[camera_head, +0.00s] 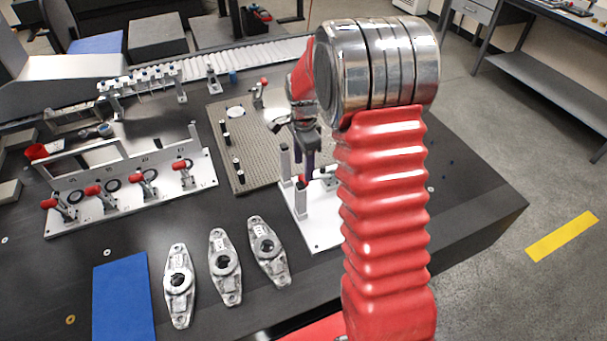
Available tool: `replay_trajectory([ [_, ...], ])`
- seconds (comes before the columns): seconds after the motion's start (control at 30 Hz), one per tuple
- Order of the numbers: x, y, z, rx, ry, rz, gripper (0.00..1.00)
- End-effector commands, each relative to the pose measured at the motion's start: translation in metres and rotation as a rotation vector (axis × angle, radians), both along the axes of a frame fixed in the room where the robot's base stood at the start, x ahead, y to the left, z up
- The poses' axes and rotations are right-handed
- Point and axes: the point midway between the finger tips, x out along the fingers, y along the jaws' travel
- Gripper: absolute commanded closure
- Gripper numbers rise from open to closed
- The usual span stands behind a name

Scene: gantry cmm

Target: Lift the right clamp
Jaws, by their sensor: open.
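My gripper (304,158) is over the white fixture plate (318,238), mostly hidden by my red arm, with its dark fingers pointing down. It is open, and I see nothing held in it. Posts and a red-handled clamp (301,183) stand on this plate, close below the gripper; the plate's right side is hidden behind my arm. I cannot tell whether the fingers touch the clamp. On the left, a long white plate (130,203) carries several red-handled clamps; its rightmost clamp (183,174) stands well left of my gripper.
Three metal flanged parts (224,266) lie on the dark table (230,318) beside a blue mat (122,297). A perforated plate (250,165) with posts lies behind the gripper. My arm blocks the view to the right; the table's right edge (480,235) is clear.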

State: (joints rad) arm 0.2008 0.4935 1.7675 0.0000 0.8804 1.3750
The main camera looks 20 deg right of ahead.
Motion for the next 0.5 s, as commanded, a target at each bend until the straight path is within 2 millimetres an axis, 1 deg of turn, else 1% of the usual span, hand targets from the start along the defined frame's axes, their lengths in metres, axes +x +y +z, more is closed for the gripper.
replay_trajectory([
  [0.03,-0.001,0.000,-0.010,0.001,0.003,0.000,0.48],
  [0.2,-0.001,0.000,-0.033,0.001,0.003,0.000,0.48],
  [0.33,0.000,0.000,-0.043,0.000,0.002,0.000,0.48],
  [0.5,0.000,0.000,-0.047,0.000,0.000,0.001,0.48],
])
